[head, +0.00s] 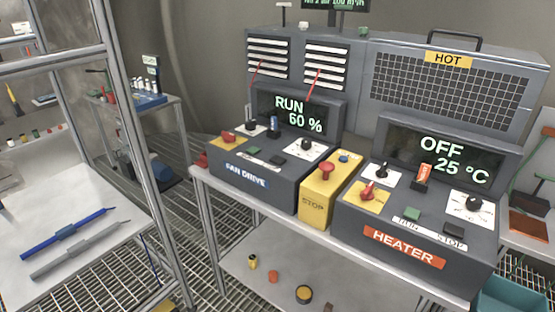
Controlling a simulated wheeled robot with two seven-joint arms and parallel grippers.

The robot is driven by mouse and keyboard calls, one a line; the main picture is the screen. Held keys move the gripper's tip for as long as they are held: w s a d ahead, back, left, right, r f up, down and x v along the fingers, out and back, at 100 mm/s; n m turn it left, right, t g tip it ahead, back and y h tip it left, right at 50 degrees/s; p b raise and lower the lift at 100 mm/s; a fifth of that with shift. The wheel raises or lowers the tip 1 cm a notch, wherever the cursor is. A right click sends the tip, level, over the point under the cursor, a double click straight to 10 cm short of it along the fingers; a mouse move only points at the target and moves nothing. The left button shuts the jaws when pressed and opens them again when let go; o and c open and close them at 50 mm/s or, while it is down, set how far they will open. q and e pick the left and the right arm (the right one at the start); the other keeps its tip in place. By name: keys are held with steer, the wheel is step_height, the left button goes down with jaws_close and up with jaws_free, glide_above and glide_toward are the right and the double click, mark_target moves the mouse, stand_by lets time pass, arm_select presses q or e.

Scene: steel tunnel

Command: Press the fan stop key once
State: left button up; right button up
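The fan drive box (262,165) stands on the left of a metal bench, with a blue FAN DRIVE label. Its display (298,115) reads RUN 60 %. On its sloped top are a green key (254,150) and a dark key (278,160); the lettering by them is too small to read. By its match to the heater's RUN and STOP keys, the dark one looks like the fan stop key. Both keys are uncovered. Neither of my grippers is in view.
Beside it are a yellow STOP box (318,198) with a red knob and the heater box (410,240), its display (445,155) reading OFF 25 °C. A vented duct (300,62) stands behind. A shelf frame (140,150) rises at left. Space above the keys looks clear.

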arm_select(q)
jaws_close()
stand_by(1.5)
